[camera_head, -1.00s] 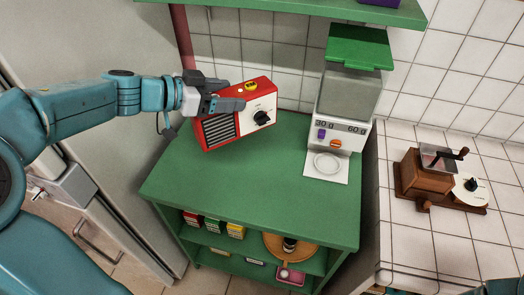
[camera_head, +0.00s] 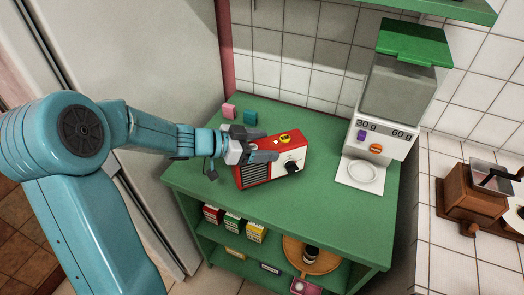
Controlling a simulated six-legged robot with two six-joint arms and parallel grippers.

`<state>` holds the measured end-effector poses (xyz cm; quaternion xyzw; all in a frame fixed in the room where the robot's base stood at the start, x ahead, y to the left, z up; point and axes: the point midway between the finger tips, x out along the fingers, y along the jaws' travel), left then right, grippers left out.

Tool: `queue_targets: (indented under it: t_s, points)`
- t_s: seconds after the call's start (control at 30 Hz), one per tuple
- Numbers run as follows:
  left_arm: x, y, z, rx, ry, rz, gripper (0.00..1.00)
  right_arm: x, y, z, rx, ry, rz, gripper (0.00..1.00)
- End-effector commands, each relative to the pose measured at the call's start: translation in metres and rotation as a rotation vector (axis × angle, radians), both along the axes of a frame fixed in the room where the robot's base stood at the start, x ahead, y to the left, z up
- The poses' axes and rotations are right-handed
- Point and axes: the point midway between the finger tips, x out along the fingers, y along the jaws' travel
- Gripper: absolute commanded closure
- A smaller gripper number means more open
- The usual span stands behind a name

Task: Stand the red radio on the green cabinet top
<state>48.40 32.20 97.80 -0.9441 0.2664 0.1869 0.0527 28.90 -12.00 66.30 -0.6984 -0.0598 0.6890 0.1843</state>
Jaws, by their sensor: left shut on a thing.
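The red radio (camera_head: 292,150) has a black grille, a white panel with a black dial, and a yellow spot on top. My left gripper (camera_head: 262,144) is shut on the radio, reaching across it from the left, with the fingers over its upper left part. The radio is low over the left middle of the green cabinet top (camera_head: 325,222), roughly upright with its dial face to the front. I cannot tell whether its base touches the top. My right gripper is not in view.
A dispenser (camera_head: 393,90) with a green lid stands at the cabinet's right. A coffee grinder (camera_head: 470,196) is on the tiled counter. The cabinet top's front is clear.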

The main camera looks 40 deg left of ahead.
Motion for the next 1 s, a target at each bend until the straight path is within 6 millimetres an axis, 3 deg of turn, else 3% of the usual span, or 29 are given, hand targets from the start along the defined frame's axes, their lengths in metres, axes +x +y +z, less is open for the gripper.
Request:
queue_targets:
  t_s: [0.1,0.53,0.57,0.6,1.0]
  points:
    - [0.0005,0.0004,-0.0125,-0.002,-0.002,0.001,1.00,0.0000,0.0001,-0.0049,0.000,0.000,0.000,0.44]
    - [0.0005,0.0004,-0.0171,-0.001,-0.003,0.001,1.00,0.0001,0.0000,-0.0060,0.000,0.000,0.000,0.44]
    - [0.0001,0.0003,-0.0176,0.000,0.000,0.001,0.18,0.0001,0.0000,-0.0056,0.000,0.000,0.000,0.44]
    - [0.0001,0.0004,-0.0175,0.000,0.000,0.001,0.05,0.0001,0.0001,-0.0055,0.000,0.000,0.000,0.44]
    - [-0.0027,0.0031,-0.0109,0.002,-0.002,0.003,0.02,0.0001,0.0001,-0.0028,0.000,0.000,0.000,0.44]
